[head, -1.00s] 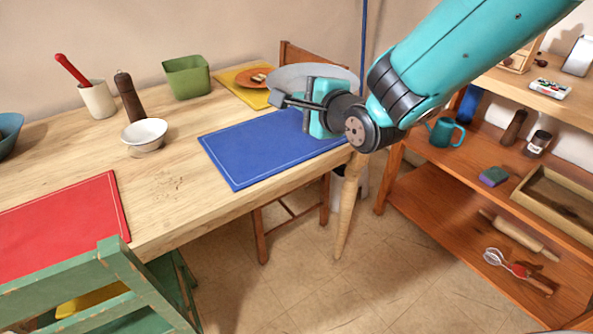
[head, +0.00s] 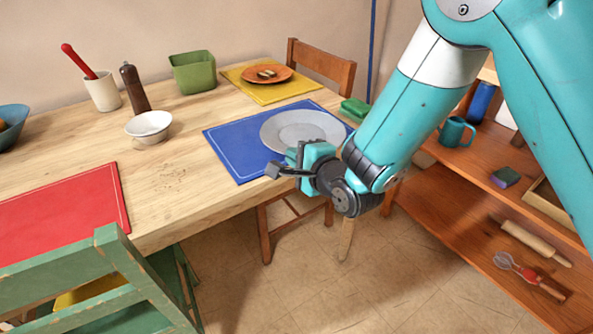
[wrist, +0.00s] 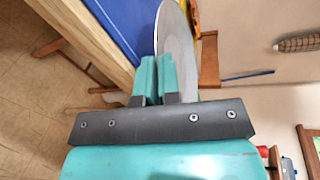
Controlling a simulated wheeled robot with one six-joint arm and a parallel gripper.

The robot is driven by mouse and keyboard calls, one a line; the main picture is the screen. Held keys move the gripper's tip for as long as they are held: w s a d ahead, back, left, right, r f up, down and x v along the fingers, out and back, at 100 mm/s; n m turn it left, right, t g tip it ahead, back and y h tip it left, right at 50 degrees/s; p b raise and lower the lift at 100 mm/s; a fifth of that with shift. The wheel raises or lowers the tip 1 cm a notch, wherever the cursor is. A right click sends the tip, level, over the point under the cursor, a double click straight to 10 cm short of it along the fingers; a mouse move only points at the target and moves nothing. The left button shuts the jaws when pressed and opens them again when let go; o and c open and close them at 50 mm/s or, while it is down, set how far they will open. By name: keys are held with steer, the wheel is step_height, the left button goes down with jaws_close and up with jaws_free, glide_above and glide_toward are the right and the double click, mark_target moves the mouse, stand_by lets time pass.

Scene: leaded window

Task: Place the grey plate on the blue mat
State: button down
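The grey plate (head: 302,128) is over the right part of the blue mat (head: 232,150) in the head view. It looks level, at or just above the mat; I cannot tell whether it touches. My gripper (head: 292,156) is at the plate's near rim, by the table's front edge. In the wrist view the plate (wrist: 177,45) shows almost edge-on, its rim between the two close teal fingers (wrist: 157,65) of my gripper. The blue mat (wrist: 120,25) is beside it. The gripper hides part of the near rim and mat.
Behind the mat are a yellow mat (head: 250,92) with an orange plate (head: 267,74) and a green sponge-like block (head: 355,108). A white bowl (head: 148,126) and green container (head: 192,73) stand left. A wooden chair (head: 322,67) is behind; shelves (head: 440,215) stand right.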

steer(key=shift+f+b, duration=0.3)
steer(key=shift+f, duration=1.5)
steer(key=c, duration=1.3)
jaws_free()
steer(key=shift+f, duration=0.1)
